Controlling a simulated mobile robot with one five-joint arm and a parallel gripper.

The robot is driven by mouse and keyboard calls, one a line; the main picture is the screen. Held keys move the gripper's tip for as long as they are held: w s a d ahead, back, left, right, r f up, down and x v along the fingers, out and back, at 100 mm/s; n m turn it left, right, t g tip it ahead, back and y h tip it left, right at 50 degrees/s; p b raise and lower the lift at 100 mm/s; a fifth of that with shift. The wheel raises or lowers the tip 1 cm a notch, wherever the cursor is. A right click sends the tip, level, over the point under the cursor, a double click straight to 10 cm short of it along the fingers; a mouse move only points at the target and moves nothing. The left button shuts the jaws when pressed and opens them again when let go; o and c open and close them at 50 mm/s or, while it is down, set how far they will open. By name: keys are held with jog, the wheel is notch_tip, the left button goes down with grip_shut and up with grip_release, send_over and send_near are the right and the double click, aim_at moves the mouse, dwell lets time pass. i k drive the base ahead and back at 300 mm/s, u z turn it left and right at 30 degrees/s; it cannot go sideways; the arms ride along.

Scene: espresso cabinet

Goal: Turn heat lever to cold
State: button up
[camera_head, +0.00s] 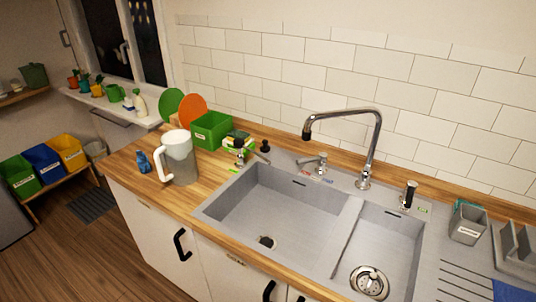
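A small metal lever (316,161) stands on the back rim of the sink, left of the tall curved tap (364,160). Its handle points to the left. Small coloured labels, one reddish and one bluish, lie on the rim by its base; their words are too small to read. Which setting the lever is at cannot be told. Another metal fitting with black ends (240,150) stands on the rim at the left, and a black-topped one (408,195) at the right. My gripper is not in view.
A double sink (348,240) is set in the wooden worktop (130,165). A white jug (180,158), a green box (211,130) and round green and orange boards stand at the left. A grey holder (467,224) stands at the right. Floor shows at lower left.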

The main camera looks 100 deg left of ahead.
aim_at(323, 156)
jog(key=u, duration=1.5)
jog(key=k, duration=0.15)
jog(key=u, duration=3.1)
jog(key=i, duration=1.6)
jog(key=u, duration=0.05)
